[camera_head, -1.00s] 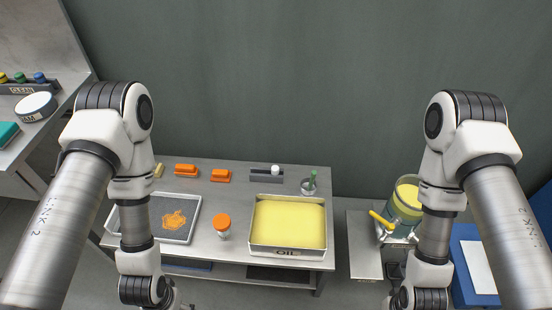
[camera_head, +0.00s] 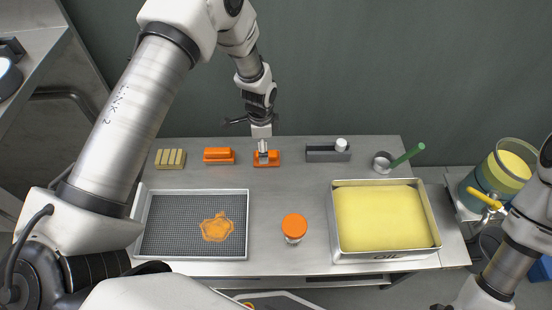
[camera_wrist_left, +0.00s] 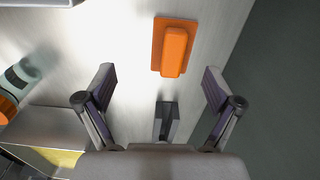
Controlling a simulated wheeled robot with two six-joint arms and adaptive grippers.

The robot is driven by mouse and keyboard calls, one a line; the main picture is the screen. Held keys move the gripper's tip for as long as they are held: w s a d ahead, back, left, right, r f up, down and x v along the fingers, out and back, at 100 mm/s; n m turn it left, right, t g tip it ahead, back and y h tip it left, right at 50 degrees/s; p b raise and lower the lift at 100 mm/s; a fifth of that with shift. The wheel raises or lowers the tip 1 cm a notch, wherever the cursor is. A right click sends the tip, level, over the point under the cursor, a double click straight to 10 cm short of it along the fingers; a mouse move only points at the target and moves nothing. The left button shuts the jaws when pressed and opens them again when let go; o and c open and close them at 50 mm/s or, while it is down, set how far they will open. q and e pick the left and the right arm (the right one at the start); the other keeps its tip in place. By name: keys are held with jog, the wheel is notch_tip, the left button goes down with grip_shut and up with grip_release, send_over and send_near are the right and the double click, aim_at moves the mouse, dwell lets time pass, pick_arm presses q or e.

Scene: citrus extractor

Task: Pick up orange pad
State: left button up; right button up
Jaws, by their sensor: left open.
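Two orange pads lie side by side at the back of the grey table in the head view, a left pad (camera_head: 219,155) and a right pad (camera_head: 267,159). Each looks like a flat base with a raised grip. My left gripper (camera_head: 263,150) points down at the right pad and partly covers it. In the left wrist view this pad (camera_wrist_left: 173,47) lies ahead of my open left fingers (camera_wrist_left: 160,88), with nothing between them gripped. My right forearm shows at the right edge; its gripper is out of the picture.
A grey block with a white knob (camera_head: 328,152) stands right of the pads and a tan block (camera_head: 170,159) left. In front are a mesh tray (camera_head: 145,225), an orange-capped shaker (camera_head: 294,228) and a yellow-filled oil tray (camera_head: 438,240). A cup (camera_head: 382,162) holds a green-handled tool.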

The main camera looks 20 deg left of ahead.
aim_at(274, 158)
pick_arm(q)
jog(key=shift+w+m, duration=0.3)
jog(key=shift+w, duration=0.5)
jog(key=shift+d+f, duration=0.1)
jog(key=shift+f, duration=0.2)
jog(key=f, duration=0.2)
jog(key=f+b, duration=0.1)
jog(key=f, duration=0.3)
jog(key=shift+w, duration=0.25)
jog(key=shift+s, duration=0.2)
grip_shut()
